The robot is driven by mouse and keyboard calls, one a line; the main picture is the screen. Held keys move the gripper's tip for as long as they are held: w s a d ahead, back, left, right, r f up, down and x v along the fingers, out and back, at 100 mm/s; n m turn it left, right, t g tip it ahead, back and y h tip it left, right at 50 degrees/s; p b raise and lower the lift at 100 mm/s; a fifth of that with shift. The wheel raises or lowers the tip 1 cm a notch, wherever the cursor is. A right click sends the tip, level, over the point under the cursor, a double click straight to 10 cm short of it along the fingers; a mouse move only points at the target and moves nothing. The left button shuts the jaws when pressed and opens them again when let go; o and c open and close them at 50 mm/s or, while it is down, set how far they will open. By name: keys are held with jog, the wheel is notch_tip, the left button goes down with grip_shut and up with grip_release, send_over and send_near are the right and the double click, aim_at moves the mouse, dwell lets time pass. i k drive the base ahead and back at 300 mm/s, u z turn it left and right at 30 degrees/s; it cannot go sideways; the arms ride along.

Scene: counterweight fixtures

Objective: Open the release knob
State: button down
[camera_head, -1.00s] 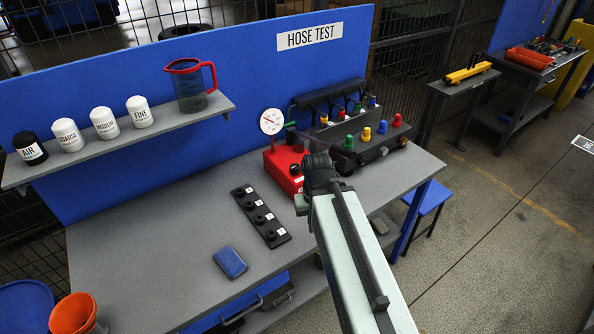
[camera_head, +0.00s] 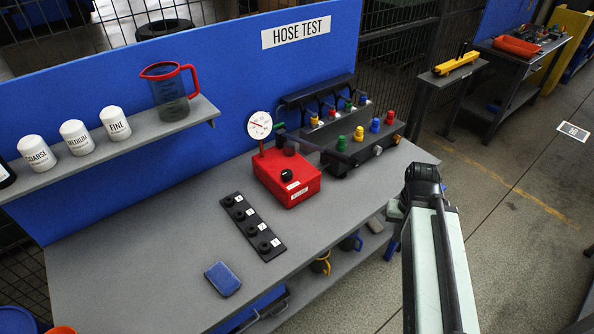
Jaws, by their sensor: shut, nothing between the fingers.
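A red box (camera_head: 296,196) with a white label sits on the grey bench. A black round knob (camera_head: 286,175) stands on its top; it looks like the release knob, but the label is too small to read surely. A white dial gauge (camera_head: 259,125) rises behind the box. My arm comes up from the bottom right, and its end joint is right of the red box, apart from it in the picture. My gripper's fingers do not show; they are out of sight beyond the arm.
A black manifold (camera_head: 364,150) with coloured knobs stands behind and right of the box. A black strip with several knobs (camera_head: 253,227) and a blue block (camera_head: 222,279) lie on the bench. A shelf (camera_head: 139,135) holds white canisters and a jug. The bench's front right is clear.

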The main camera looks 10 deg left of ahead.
aim_at(287, 174)
jog(key=k, duration=0.95)
jog(key=u, duration=0.7)
jog(key=i, duration=1)
jog(key=z, duration=0.85)
jog(key=k, duration=0.8)
jog(key=u, duration=0.7)
jog(key=i, duration=0.35)
jog(key=z, duration=0.05)
